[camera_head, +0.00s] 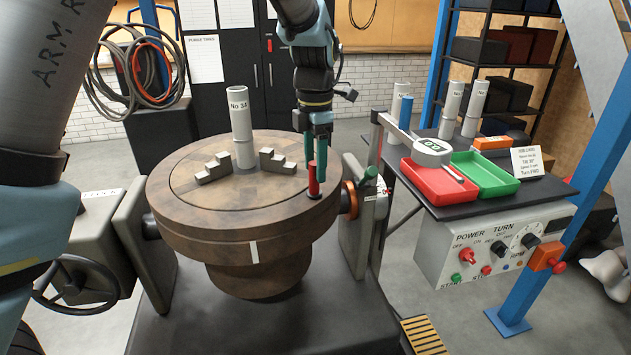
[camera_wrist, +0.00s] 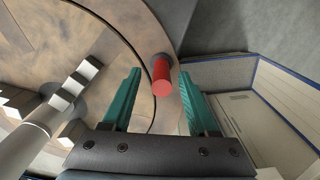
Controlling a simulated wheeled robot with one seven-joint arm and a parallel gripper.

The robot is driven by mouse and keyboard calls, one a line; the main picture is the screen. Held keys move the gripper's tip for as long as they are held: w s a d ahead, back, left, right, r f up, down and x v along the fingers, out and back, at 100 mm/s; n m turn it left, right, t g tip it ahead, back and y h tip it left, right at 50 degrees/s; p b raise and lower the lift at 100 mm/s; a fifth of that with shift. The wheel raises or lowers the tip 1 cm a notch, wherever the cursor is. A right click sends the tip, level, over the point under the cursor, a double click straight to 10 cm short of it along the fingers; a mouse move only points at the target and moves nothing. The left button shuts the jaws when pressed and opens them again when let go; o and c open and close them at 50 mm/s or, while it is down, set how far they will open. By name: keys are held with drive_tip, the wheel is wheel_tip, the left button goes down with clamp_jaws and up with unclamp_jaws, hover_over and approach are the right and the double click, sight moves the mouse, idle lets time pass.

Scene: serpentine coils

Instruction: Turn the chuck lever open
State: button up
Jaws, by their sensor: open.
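The chuck lever is a short upright red handle (camera_head: 313,180) on a dark base at the right rim of the round brown chuck table (camera_head: 190,227). My gripper (camera_head: 317,165) points down over it, with its teal fingers open. In the wrist view the red handle (camera_wrist: 161,78) lies between the two open fingers (camera_wrist: 158,95), nearer the right finger. I cannot tell whether a finger touches it. A grey cylinder marked No 34 (camera_head: 240,125) stands upright at the middle of the table, between two stepped grey jaws (camera_head: 213,168) (camera_head: 277,162).
Right of the table is a side bench with a red tray (camera_head: 438,182), a green tray (camera_head: 485,175) and several grey cylinders (camera_head: 451,108). A control box (camera_head: 490,245) with knobs hangs below it. A grey arm with a round white gauge (camera_head: 432,148) reaches over the bench. A handwheel (camera_head: 75,283) is at left.

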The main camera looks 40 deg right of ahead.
wheel_tip(320, 180, up, 6)
drive_tip(key=shift+r+b, duration=0.25)
drive_tip(key=shift+b, duration=0.25)
